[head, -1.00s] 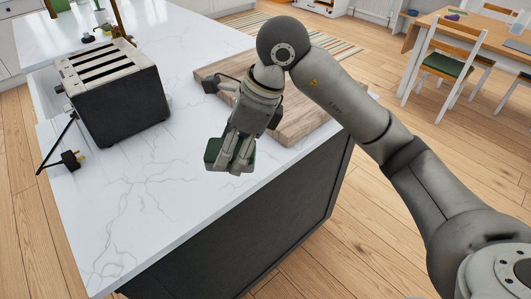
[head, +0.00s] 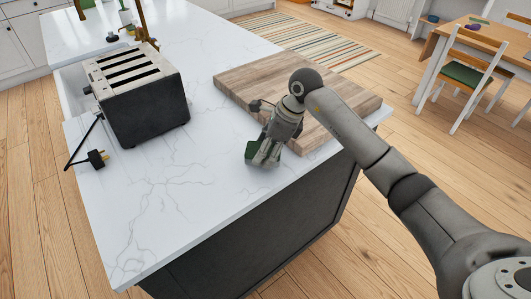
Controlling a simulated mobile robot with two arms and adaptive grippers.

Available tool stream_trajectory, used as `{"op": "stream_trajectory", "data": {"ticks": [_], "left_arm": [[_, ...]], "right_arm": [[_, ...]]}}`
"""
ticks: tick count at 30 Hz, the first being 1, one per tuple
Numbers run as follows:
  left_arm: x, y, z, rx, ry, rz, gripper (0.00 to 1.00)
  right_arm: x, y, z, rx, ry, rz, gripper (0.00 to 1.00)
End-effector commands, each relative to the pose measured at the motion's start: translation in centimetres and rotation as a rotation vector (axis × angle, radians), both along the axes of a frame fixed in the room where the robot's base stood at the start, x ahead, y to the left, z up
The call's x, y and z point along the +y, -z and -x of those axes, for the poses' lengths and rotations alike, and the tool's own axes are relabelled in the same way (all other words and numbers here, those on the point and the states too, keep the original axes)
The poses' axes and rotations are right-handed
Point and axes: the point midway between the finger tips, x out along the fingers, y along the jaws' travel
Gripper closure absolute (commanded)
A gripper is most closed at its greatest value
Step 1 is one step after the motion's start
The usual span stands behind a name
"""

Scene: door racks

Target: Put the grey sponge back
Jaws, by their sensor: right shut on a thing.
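My right gripper (head: 264,156) is at the front right part of the island, next to the wooden board. It is shut on a small dark green block (head: 250,151), which I take to be the sponge, though it looks green rather than grey. The fingers hide much of it. It is held over the white worktop near the front edge; I cannot tell whether it touches the surface. My left gripper is not in view.
A wooden board (head: 250,84) lies at the island's right end. A black toaster (head: 140,105) stands at the left, with its plug (head: 97,157) on the worktop (head: 185,210). The front left worktop is clear. A dining table (head: 492,43) and chairs stand far right.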

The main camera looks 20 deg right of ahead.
Motion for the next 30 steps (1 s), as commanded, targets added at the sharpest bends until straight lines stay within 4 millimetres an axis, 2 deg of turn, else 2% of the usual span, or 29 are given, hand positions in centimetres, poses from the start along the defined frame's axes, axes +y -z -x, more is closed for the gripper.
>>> {"op": "stream_trajectory", "data": {"ticks": [1,4,16,17,21,30], "left_arm": [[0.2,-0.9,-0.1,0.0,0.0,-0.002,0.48],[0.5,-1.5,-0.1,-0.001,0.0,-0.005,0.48],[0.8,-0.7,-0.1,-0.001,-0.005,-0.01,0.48],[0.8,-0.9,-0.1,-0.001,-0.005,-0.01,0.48],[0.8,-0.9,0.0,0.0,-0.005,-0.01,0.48],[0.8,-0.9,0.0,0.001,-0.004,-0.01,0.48]], "right_arm": [[0.1,0.6,0.2,0.008,-0.001,0.0,0.66],[0.1,1.8,0.2,0.006,-0.001,-0.002,0.66],[0.1,2.8,0.1,0.001,-0.001,0.001,0.66],[0.1,2.6,0.1,0.0,-0.001,0.0,0.39],[0.1,2.6,0.1,0.002,-0.001,-0.001,0.22],[0.1,2.6,0.1,0.002,-0.001,0.0,0.22]]}}
